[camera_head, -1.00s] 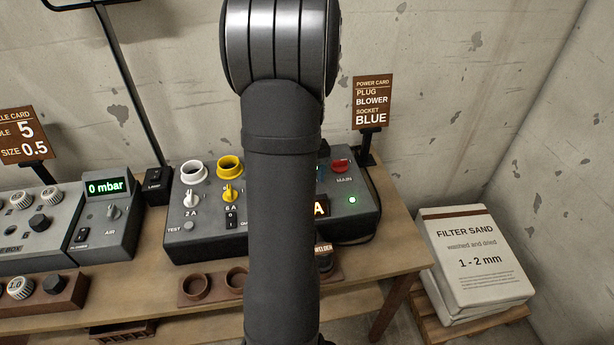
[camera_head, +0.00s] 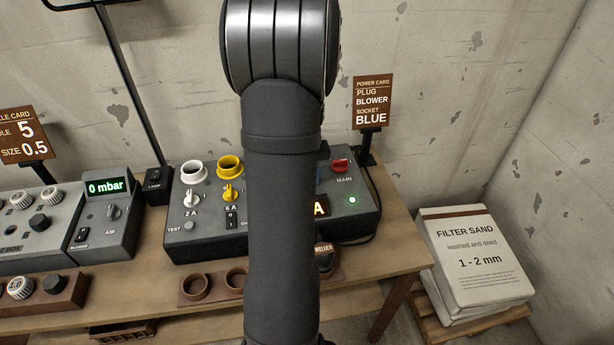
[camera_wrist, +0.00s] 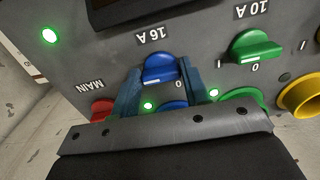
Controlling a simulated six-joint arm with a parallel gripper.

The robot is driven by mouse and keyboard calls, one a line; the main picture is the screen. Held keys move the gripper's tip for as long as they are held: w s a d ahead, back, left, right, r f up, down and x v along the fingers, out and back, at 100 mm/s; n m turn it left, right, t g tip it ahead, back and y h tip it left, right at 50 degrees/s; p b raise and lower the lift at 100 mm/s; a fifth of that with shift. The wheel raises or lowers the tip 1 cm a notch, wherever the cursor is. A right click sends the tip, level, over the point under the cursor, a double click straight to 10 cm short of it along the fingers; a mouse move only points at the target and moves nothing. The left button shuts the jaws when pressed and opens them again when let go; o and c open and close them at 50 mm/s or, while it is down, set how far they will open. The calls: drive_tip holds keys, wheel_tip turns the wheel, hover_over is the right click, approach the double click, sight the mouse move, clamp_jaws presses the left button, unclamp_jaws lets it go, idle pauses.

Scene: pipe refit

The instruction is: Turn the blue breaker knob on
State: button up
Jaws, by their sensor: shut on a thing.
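The blue breaker knob (camera_wrist: 162,68) sits on the grey power panel below the "16 A" label in the wrist view. A "0" mark shows beside it; its other mark is hidden. My gripper (camera_wrist: 161,75) has its two blue fingers on either side of the knob and is shut on it. Part of a blue socket (camera_wrist: 173,104) shows behind the gripper body. In the head view my arm hides the blue knob and my gripper; the power panel (camera_head: 205,240) shows on both sides of the arm.
A green knob (camera_wrist: 255,47) sits beside the blue one. The power card (camera_head: 372,103) reads "plug blower, socket blue". Sand bags (camera_head: 475,255) stand at the right.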

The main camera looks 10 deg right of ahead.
drive_tip(key=o, duration=1)
wheel_tip(320, 180, up, 18)
drive_tip(key=shift+f, duration=0.25)
wheel_tip(320, 180, down, 17)
drive_tip(key=shift+f, duration=0.3)
